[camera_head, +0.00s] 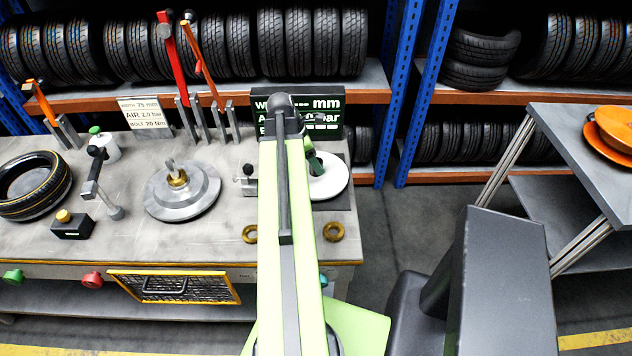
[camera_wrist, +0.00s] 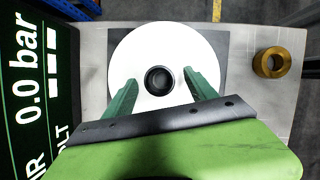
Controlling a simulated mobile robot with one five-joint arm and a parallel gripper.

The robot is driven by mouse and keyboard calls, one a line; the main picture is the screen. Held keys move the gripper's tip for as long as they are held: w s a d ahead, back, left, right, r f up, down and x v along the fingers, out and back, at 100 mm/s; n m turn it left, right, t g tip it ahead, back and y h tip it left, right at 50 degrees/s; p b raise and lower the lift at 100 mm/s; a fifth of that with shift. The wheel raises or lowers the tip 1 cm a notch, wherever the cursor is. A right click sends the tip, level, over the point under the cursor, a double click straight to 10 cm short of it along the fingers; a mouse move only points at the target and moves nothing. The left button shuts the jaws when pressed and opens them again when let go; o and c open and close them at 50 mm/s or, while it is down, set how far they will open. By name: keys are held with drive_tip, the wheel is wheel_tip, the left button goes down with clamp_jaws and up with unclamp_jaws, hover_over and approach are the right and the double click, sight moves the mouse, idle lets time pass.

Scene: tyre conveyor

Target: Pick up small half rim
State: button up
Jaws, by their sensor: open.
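Two orange rim-like pieces lie on the grey table at the right in the head view, a smaller one (camera_head: 615,126) on top of a wider one (camera_head: 592,142), cut off by the picture edge. My gripper (camera_wrist: 157,78) is far to their left. It is open and empty, its two green fingers apart over a white disc (camera_wrist: 150,42) with a dark round centre. The disc (camera_head: 332,185) lies on the workbench. Whether the fingers touch it I cannot tell. My arm hides part of it in the head view.
The workbench (camera_head: 130,235) holds a yellow-striped tyre (camera_head: 35,182), a round metal mount (camera_head: 182,192), upright tools and brass rings (camera_head: 333,231). A dark display board (camera_wrist: 32,75) stands close to my gripper. Tyre racks stand behind. Floor shows between the bench and right table (camera_head: 560,118).

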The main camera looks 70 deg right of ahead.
drive_tip(key=b+x, duration=0.1)
drive_tip(key=x, duration=0.1)
drive_tip(key=shift+d+f, duration=0.1)
drive_tip(key=shift+f, duration=0.2)
drive_tip(key=shift+r, duration=0.2)
clamp_jaws()
